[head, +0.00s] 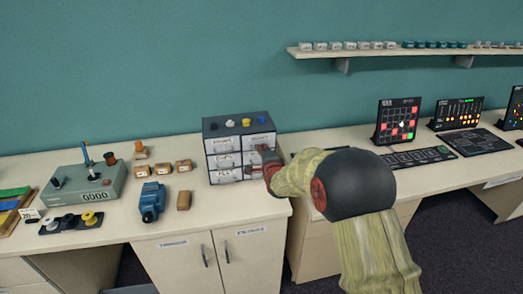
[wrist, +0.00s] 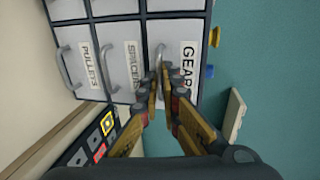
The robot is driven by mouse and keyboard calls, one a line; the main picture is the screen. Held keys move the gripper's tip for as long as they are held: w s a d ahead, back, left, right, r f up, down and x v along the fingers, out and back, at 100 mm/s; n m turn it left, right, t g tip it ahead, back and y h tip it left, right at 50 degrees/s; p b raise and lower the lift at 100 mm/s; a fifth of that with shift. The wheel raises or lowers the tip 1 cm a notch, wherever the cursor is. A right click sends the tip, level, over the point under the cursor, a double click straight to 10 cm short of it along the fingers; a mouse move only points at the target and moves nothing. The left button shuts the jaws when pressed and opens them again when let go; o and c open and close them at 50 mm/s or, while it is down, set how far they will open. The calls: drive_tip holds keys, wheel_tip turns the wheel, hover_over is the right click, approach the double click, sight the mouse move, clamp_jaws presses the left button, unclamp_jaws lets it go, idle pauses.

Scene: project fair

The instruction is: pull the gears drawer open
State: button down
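The small drawer cabinet (head: 209,140), dark with pale drawer fronts, stands on the bench against the wall. In the wrist view its drawers show turned sideways, and the gears drawer (wrist: 187,82) looks flush with the front. Its label is partly hidden by a finger. The gears drawer's handle (wrist: 160,54) is a thin grey bow. My gripper (wrist: 160,77) has its two fingertips close together, one on each side of the handle's near end. A narrow gap shows between them; contact with the handle is unclear. In the head view my gripper (head: 268,162) is at the cabinet's right front.
Small coloured parts (head: 246,122) stand on the cabinet top. A blue device (head: 152,201) and several brown blocks lie left of it. A dark button panel (head: 418,157) lies to the right, behind my arm.

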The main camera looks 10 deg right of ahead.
drive_tip(key=f+b+v, duration=0.2)
drive_tip(key=v, duration=0.8)
drive_tip(key=shift+s+f, duration=0.15)
drive_tip(key=shift+s, duration=0.25)
drive_tip(key=c, duration=2)
unclamp_jaws()
drive_tip(key=v, duration=1.2)
